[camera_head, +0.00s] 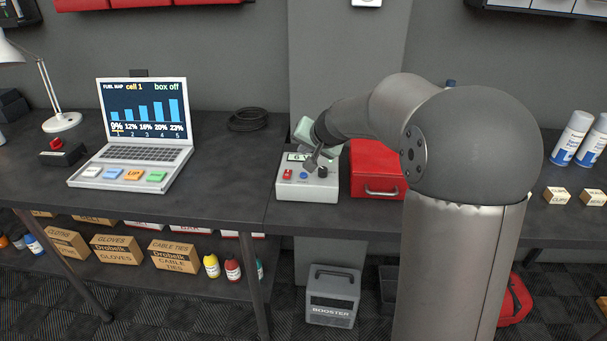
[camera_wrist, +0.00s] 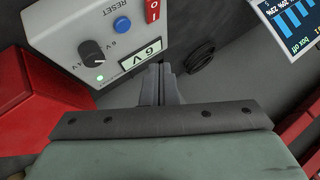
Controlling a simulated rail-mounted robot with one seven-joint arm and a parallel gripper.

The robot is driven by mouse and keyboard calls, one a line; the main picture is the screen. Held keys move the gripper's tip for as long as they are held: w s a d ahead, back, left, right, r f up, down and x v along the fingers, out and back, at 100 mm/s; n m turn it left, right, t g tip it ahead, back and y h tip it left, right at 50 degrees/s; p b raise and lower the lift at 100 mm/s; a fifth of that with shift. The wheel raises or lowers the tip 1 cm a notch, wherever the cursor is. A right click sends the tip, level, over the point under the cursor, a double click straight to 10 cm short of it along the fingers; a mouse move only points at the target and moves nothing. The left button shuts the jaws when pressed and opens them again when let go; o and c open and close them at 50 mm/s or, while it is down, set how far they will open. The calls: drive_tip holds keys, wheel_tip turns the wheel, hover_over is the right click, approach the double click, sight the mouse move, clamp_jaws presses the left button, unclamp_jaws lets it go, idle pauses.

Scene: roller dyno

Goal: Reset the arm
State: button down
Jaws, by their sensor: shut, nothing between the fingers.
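My gripper (camera_head: 311,166) is shut and empty. In the wrist view the shut fingers (camera_wrist: 160,72) lie beside the box's edge (camera_wrist: 62,20). The box shows a red switch (camera_wrist: 152,10), a blue button (camera_wrist: 122,24) labelled RESET, a black knob (camera_wrist: 106,60) with a lit green lamp by it, and a display (camera_wrist: 142,57) reading 6 V. My arm hides part of the bench behind it.
A laptop (camera_head: 142,120) on the left reads "cell 1" and "box off". A red case (camera_head: 377,170) stands close to the right of the control box. A coiled black cable (camera_head: 248,119) lies behind. Spray cans (camera_head: 572,138) and small boxes stand far right.

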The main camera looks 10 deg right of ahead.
drive_tip(key=s+f+n+g+h, duration=0.1)
drive_tip(key=s+f+g, duration=0.3)
drive_tip(key=s, duration=1.5)
drive_tip(key=s+a+f+n+g+h, duration=0.1)
drive_tip(key=s+f+n+g, duration=0.3)
drive_tip(key=s, duration=1.5)
drive_tip(key=shift+s+f+h, duration=0.3)
drive_tip(key=shift+s+h, duration=0.1)
drive_tip(key=shift+h, duration=0.1)
drive_tip(key=c, duration=2.1)
unclamp_jaws()
drive_tip(key=shift+c, duration=0.2)
